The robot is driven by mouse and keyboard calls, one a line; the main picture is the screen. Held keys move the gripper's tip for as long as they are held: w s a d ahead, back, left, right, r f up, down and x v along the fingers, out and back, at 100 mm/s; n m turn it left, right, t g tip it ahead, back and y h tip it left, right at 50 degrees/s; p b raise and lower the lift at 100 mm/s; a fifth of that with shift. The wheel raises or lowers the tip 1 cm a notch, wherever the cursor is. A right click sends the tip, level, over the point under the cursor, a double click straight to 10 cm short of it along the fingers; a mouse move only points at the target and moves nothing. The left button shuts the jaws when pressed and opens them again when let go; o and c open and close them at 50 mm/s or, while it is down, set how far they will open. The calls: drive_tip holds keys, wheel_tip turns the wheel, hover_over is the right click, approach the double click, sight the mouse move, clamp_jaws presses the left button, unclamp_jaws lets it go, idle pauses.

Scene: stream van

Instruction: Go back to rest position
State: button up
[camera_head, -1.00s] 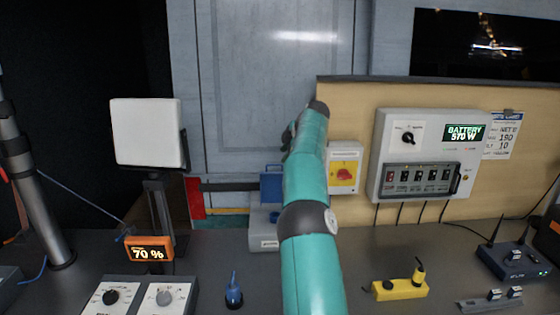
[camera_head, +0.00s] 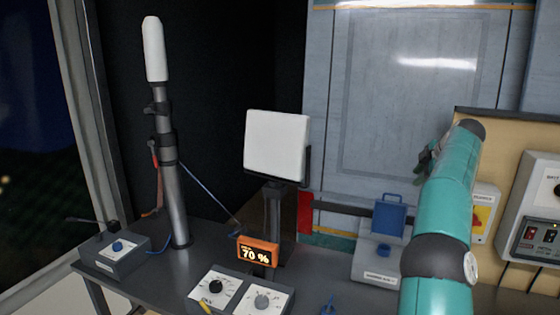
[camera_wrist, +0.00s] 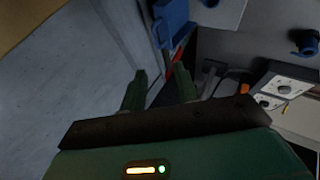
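My teal arm stands raised at the right of the head view. My gripper (camera_head: 424,162) shows there only as a small dark shape beside the arm's upper end, mostly hidden by it. In the wrist view my gripper (camera_wrist: 160,82) has two green fingers standing apart, with nothing seen between them. The blue-lidded grey box (camera_head: 378,262) stands on the bench left of my arm. Its blue part also shows in the wrist view (camera_wrist: 172,22), just beyond the fingertips and apart from them.
On the bench stand a white panel (camera_head: 276,145), an orange 70 % display (camera_head: 258,252), a two-dial box (camera_head: 240,296) and a mast (camera_head: 172,190). A red-and-yellow switch box (camera_head: 484,214) and a white battery panel (camera_head: 535,215) are right of my arm.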

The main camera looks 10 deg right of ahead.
drive_tip(key=a+r+m+t+h, duration=0.1)
drive_tip(key=a+r+t, duration=0.25)
drive_tip(key=r, duration=0.55)
drive_tip(key=a+r+m+t, duration=0.1)
drive_tip(key=a+r+t, duration=0.1)
drive_tip(key=r+t, duration=0.5)
drive_tip(key=s+a+r+m+h, duration=0.4)
drive_tip(key=s+r+m+h, duration=0.25)
drive_tip(key=m, duration=0.25)
drive_tip(key=s+a+f+g+y, duration=0.3)
drive_tip(key=s+a+f+g, duration=0.3)
drive_tip(key=s+a+f, duration=0.9)
drive_tip(key=s+a+f+m+g+y, duration=0.1)
drive_tip(key=s+a+f+g+y, duration=0.3)
drive_tip(key=s+a+f, duration=1.1)
drive_tip(key=a+f+g, duration=0.2)
drive_tip(key=a+f, duration=0.1)
drive_tip(key=a, duration=0.1)
drive_tip(key=shift+s+a+m+g, duration=0.15)
drive_tip(key=shift+a+m+g, duration=0.15)
drive_tip(key=shift+g, duration=0.05)
drive_tip(key=shift+d, duration=0.1)
